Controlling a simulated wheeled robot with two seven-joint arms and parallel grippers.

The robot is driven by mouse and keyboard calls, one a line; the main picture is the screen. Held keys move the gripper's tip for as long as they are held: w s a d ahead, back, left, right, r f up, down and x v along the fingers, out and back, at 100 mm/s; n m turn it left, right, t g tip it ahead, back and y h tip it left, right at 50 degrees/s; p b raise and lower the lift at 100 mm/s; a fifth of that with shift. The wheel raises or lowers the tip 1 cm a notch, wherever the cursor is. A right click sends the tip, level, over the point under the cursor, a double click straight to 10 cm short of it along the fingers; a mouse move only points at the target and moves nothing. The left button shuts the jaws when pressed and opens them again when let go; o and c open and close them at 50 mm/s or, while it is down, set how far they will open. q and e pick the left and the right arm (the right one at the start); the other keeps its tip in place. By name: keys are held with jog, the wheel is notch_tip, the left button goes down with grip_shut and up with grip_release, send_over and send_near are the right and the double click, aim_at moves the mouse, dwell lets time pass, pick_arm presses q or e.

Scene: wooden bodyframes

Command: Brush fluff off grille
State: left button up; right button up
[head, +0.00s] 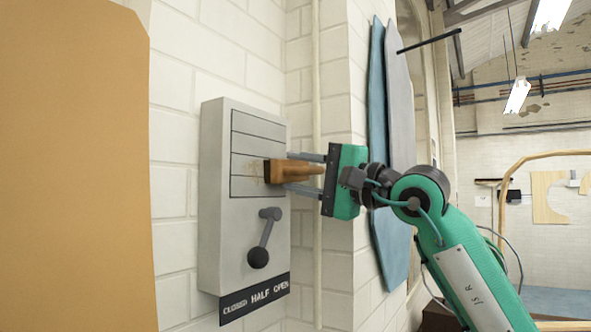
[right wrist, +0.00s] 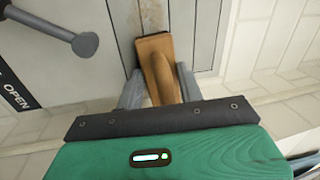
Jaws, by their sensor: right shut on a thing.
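The grille (head: 243,142) is a panel of horizontal slats in the upper part of a grey wall box (head: 214,240). Thin tan fluff (head: 252,172) lies on its lower slats, left of the brush. My right gripper (head: 275,170) is shut on the wooden handle of a brush (head: 290,170). The brush head is at the right part of the grille and seems to touch it. In the right wrist view the brush (right wrist: 158,62) stands between the two fingers, its head against the slats (right wrist: 203,35). Its bristles are mostly hidden. My left gripper is not in view.
A dark lever with a round knob (head: 258,257) sits below the grille, above a label strip (head: 256,297) reading CLOSED, HALF, OPEN. A vertical pipe (head: 316,70) runs right of the box. Blue and grey cloths (head: 378,90) hang behind my right arm. A tan board (head: 70,170) fills the left.

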aim_at(281, 171)
jog(key=shift+w+d+f+b, duration=0.1)
jog(key=shift+b, duration=0.25)
jog(key=shift+s+a+b, duration=0.5)
jog(key=shift+s+b, duration=0.1)
jog(key=shift+s, duration=0.05)
jog(key=shift+s+a+b, duration=0.5)
jog(key=shift+s+a, duration=0.15)
jog(key=shift+s, duration=0.2)
jog(key=shift+s+a+b, duration=0.65)
jog(key=shift+s+b, duration=0.25)
jog(key=shift+s, duration=0.05)
jog(key=shift+s+a, duration=0.4)
jog(key=shift+s, duration=0.15)
jog(key=shift+s+a+b, duration=0.5)
jog(key=shift+s+b, duration=0.2)
jog(key=shift+b, duration=0.2)
jog(key=shift+s+a+b, duration=0.4)
jog(key=shift+s+a, duration=0.15)
jog(key=shift+s, duration=0.15)
